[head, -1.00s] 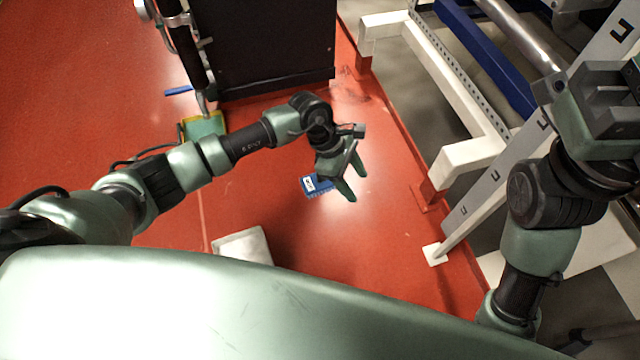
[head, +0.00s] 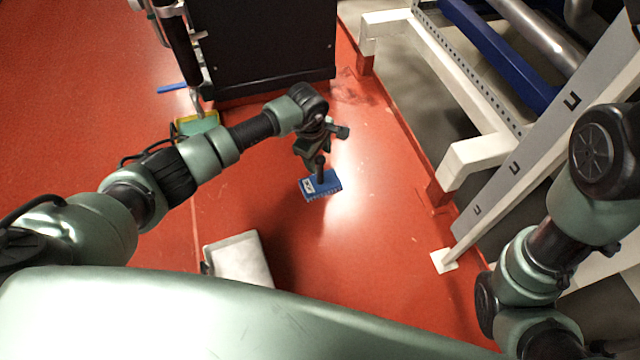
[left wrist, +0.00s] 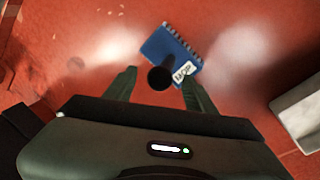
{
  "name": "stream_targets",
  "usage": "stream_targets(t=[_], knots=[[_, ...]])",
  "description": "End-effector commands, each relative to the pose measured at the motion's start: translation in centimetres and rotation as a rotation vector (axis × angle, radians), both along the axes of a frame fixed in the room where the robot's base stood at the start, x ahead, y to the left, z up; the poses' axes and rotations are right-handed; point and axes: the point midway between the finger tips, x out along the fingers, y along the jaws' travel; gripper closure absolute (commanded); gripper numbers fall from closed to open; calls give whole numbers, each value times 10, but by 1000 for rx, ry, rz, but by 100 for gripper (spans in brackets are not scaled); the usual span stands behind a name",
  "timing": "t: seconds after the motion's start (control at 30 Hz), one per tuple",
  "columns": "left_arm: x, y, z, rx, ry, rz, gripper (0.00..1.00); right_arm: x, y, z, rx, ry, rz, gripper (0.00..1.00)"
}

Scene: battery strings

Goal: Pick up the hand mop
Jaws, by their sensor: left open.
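The hand mop (head: 327,187) stands on the red floor, with a flat blue head, a white label and a short dark upright handle. My left gripper (head: 318,153) is above it, and its fingers are hard to make out in the head view. In the left wrist view, the open left gripper (left wrist: 160,86) has one finger on each side of the round end of the dark handle, with visible gaps. The blue mop head (left wrist: 170,47) lies beyond the fingertips there. My right arm shows at the right, but its gripper is out of frame.
A pale grey box-like object (head: 240,262) lies on the floor near my base. A black cabinet (head: 265,45) stands behind. A green and yellow item (head: 198,124) and a blue strip (head: 172,88) are at its left. A white rack (head: 478,155) stands at the right.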

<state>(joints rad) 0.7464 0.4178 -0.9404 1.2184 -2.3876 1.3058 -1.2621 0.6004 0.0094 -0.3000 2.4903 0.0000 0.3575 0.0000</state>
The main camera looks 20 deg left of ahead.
Motion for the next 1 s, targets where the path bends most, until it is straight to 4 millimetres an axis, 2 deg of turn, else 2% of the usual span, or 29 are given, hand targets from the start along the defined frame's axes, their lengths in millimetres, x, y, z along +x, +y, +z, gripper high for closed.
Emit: stream_targets(t=[0.07,0.3,0.33,0.5,0.53,1.0], knots=[[1,0,-6,-1,0,1,45,-4,0,-1,-1,-12,0,64],[1,0,-5,-1,0,1,45,-5,0,2,-1,-14,-1,64],[1,0,-5,-1,0,1,48,-5,0,2,-1,-14,-1,64],[1,-1,-5,-1,-1,1,95,-5,0,2,-1,-14,-1,64],[1,-1,-5,-1,-1,1,100,-5,0,2,-1,-14,-1,64],[1,-1,-5,-1,-1,1,100,-5,1,1,-2,-14,0,64]])
